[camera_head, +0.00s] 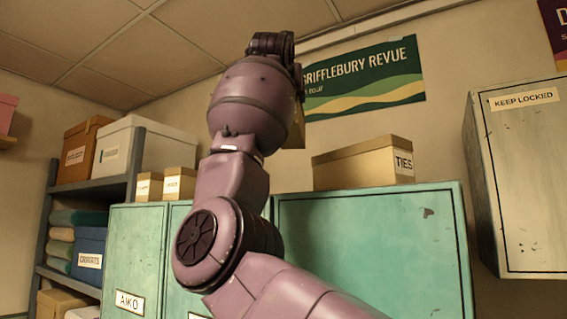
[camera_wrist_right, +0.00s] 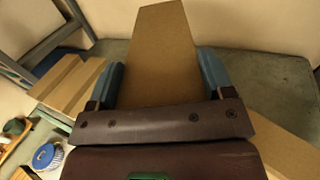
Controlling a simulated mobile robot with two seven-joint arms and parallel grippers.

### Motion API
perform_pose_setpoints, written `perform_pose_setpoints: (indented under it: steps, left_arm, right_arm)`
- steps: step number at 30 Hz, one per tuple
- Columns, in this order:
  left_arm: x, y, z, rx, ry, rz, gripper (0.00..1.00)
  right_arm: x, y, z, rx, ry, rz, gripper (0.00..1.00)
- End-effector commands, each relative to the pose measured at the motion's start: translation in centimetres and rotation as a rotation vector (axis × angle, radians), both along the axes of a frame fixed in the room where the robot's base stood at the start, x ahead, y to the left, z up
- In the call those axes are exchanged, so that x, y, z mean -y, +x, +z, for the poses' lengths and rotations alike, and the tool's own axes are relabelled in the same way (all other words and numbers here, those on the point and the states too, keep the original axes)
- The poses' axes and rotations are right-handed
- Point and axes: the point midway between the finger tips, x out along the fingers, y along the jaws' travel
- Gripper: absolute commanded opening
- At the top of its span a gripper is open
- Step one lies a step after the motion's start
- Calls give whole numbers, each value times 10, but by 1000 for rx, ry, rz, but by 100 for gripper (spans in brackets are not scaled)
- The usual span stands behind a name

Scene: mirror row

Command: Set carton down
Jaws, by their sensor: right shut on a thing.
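My right gripper (camera_wrist_right: 160,82) is shut on a plain tan carton (camera_wrist_right: 158,40) in the right wrist view, with a blue finger on each side of it. Below and around the carton is the grey-green top of the lockers (camera_wrist_right: 262,85). I cannot tell whether the carton touches that top. In the head view my right arm rises in front of the teal lockers (camera_head: 370,245) and hides the gripper. Only a tan strip of the carton (camera_head: 298,128) shows past the arm. My left gripper is in neither view.
A box marked TIES (camera_head: 355,165) stands on the lockers to the right. Two small boxes (camera_head: 180,184) stand to the left, by a shelf rack (camera_head: 135,160) with larger boxes. A wall cabinet marked KEEP LOCKED (camera_head: 525,180) hangs at far right.

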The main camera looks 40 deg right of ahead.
Motion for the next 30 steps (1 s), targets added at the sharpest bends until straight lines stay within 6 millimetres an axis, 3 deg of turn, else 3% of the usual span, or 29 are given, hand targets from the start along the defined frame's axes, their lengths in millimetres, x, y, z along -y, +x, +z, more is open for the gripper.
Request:
perform_pose_setpoints:
  steps: [15,23,30]
  left_arm:
    - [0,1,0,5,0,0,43]
    - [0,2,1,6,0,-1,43]
    - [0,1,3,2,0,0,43]
  right_arm:
    - [0,0,-97,1,0,0,43]
    - [0,-1,-117,1,-1,0,43]
    - [0,0,-146,1,-1,0,43]
